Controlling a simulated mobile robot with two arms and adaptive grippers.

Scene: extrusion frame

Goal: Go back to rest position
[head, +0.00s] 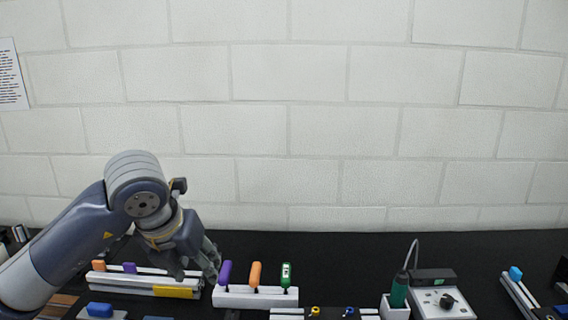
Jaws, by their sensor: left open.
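My left arm comes in from the left, and its gripper (213,270) points down over the black table, just left of a white holder (262,299). The gripper is open. No held object shows in it, though the arm's wrist hides part of the space around the fingers. The holder carries tools with a purple handle (225,273), an orange handle (256,274) and a green handle (286,275), all upright. My right gripper is not in view.
A soldering station (441,304) with a green-handled iron (399,290) stands right of centre. An extrusion piece with a blue part (515,273) lies far right. The table's back strip is clear by the brick wall.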

